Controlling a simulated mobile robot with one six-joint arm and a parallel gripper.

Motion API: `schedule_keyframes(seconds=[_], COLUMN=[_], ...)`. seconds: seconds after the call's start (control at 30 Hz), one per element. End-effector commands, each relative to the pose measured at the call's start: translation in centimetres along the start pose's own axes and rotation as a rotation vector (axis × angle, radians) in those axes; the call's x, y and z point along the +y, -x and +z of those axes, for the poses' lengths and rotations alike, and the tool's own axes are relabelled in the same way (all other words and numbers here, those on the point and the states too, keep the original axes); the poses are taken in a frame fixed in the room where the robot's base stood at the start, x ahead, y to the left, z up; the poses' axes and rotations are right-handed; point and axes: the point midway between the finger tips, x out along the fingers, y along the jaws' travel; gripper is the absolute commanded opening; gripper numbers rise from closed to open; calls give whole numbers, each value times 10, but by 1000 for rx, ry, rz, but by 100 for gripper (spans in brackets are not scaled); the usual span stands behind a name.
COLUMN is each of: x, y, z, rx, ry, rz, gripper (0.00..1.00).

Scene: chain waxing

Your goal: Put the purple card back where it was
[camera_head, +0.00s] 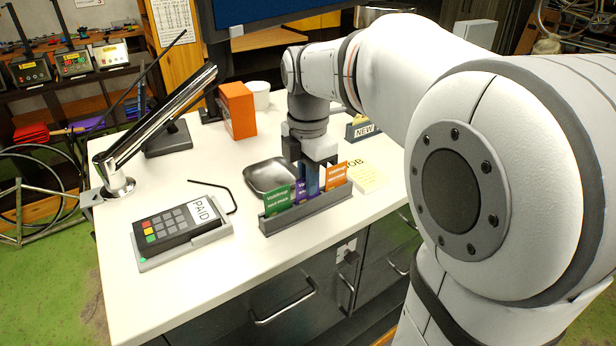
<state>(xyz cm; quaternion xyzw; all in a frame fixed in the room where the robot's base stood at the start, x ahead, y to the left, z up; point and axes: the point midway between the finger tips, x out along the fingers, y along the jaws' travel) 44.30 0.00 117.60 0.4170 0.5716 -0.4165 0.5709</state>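A long grey card holder (312,211) stands near the front edge of the white table. A purple card (299,193) stands in it, mostly covered, between a green card (277,200) at the left and an orange card (336,176) at the right. My gripper (312,182) points down at the holder, just right of the visible purple part. Dark blue upright shapes show at its fingers; I cannot tell whether they are fingers or a card. Whether the fingers are closed on the purple card is not clear.
A metal tray (270,175) lies behind the holder. A card terminal (175,227) marked PAID and a black hex key (222,193) are to the left. An orange box (238,110) stands at the back.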

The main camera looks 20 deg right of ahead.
Motion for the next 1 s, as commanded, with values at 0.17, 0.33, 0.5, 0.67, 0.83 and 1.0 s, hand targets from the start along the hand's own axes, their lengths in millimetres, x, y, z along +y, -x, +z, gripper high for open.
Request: schedule_keyframes(seconds=[0.17,0.33,0.5,0.67,0.83,1.0], x=[0,0,1,1,1,1], y=[0,0,10,40,78,107], z=[0,0,0,0,0,-1], rx=[0,0,0,-1,-1,0], ry=[0,1,1,1,2,2], rz=[0,0,1,4,4,1], gripper=[24,24,24,24,24,24])
